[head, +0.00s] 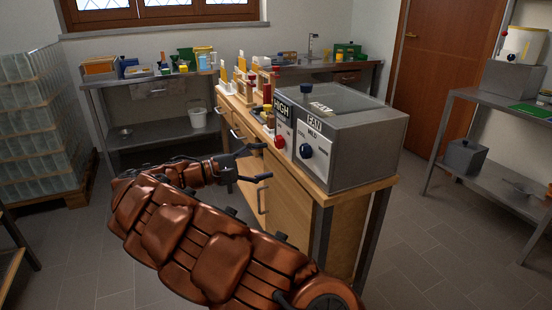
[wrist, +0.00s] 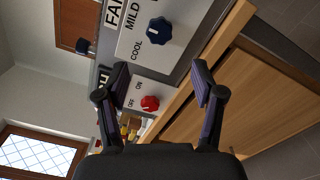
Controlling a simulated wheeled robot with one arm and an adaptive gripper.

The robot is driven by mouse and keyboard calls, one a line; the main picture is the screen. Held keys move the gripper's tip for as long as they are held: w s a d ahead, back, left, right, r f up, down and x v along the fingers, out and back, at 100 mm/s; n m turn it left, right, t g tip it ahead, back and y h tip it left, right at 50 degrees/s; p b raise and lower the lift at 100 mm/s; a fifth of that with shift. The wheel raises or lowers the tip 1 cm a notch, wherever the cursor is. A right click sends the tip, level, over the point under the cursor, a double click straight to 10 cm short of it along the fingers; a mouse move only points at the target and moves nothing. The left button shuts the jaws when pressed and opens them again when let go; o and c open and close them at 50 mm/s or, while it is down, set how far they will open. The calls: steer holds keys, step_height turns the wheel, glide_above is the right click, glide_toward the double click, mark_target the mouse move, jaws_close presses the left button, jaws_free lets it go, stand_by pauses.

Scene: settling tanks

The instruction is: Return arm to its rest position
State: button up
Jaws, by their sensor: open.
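My copper-coloured arm reaches from the bottom right of the head view toward the middle. My gripper (head: 262,162) is open and empty, in front of the wooden cabinet (head: 256,188). In the wrist view its two fingers (wrist: 160,80) stand wide apart with nothing between them. Beyond them is a grey control box (head: 358,150) with a blue knob (wrist: 158,31) marked MILD and COOL and a red knob (wrist: 150,103) marked ON and OFF. The red knob shows between the fingers in the picture; no contact is visible.
A steel table (head: 150,79) with small boxes stands at the back left. A pallet of stacked clear blocks (head: 40,120) is at the far left. A metal shelf (head: 490,165) stands on the right.

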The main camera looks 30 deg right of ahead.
steer(key=shift+a, duration=0.45)
steer(key=s+d+f+m+g+y, duration=0.1)
steer(key=s+d+m+g+y, duration=0.2)
steer(key=s, duration=0.7)
steer(key=s+d+f+m+y, duration=0.15)
steer(key=s+d+y, duration=0.25)
steer(key=s, duration=0.6)
steer(key=s+a+f+t+y, duration=0.1)
steer(key=s+a+f+y, duration=0.5)
steer(key=s+a, duration=0.35)
steer(key=s+a+f+t+y, duration=0.1)
steer(key=s+a+f+y, duration=0.45)
steer(key=s+a, duration=0.4)
steer(key=s+p+v, duration=0.2)
steer(key=p+v, duration=0.7)
steer(key=s+r+p+v, duration=0.1)
steer(key=s+p+v, duration=0.1)
steer(key=p+v, duration=0.6)
steer(key=shift+r+t+p, duration=0.35)
steer(key=shift+r+t, duration=0.05)
steer(key=shift+r, duration=0.2)
